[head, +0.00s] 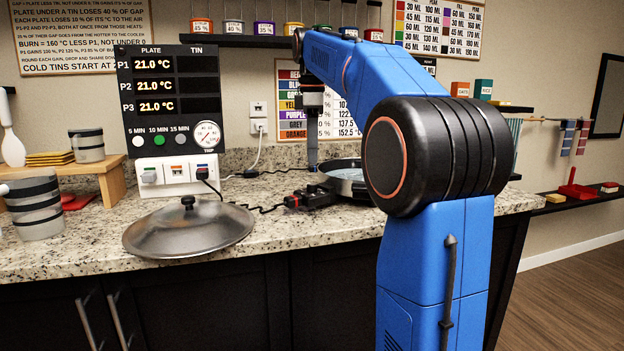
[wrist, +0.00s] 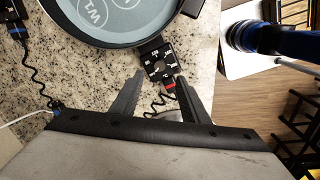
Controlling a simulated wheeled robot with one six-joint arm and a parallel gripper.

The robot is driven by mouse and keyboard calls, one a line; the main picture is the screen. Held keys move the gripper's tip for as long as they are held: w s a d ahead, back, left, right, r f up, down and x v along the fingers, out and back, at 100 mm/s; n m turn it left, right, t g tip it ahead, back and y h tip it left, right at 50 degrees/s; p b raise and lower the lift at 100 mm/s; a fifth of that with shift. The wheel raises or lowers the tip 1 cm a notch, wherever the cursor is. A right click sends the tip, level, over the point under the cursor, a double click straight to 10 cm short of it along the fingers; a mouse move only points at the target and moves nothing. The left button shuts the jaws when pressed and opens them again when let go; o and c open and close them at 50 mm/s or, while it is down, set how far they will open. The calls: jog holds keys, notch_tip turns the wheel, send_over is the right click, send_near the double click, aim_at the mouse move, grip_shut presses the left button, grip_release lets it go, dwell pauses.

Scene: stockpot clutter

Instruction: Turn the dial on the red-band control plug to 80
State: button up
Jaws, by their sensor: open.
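The red-band control plug (head: 312,198) lies on the granite counter at the front edge of a round pan (head: 328,164). In the wrist view the plug's black square dial face (wrist: 159,61) has white marks too small to read, and its red band (wrist: 169,85) is on the side toward me. My gripper (head: 312,167) points down above the plug. In the wrist view my gripper (wrist: 159,75) is open, with one finger on each side of the plug's near end. It holds nothing, and I cannot tell whether the fingers touch the plug.
A second plug with a blue band (wrist: 13,30) shows at the left of the wrist view, with a coiled cord. A domed lid (head: 188,232) lies at the counter's front. A panel (head: 170,100) reads 21.0 °C on three plates. Cords run across the counter.

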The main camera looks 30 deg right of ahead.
aim_at(312, 184)
jog(key=f, duration=0.8)
jog(key=shift+w+d+f, duration=0.1)
jog(key=shift+w+f, duration=0.05)
jog(key=shift+w, duration=0.05)
grip_shut()
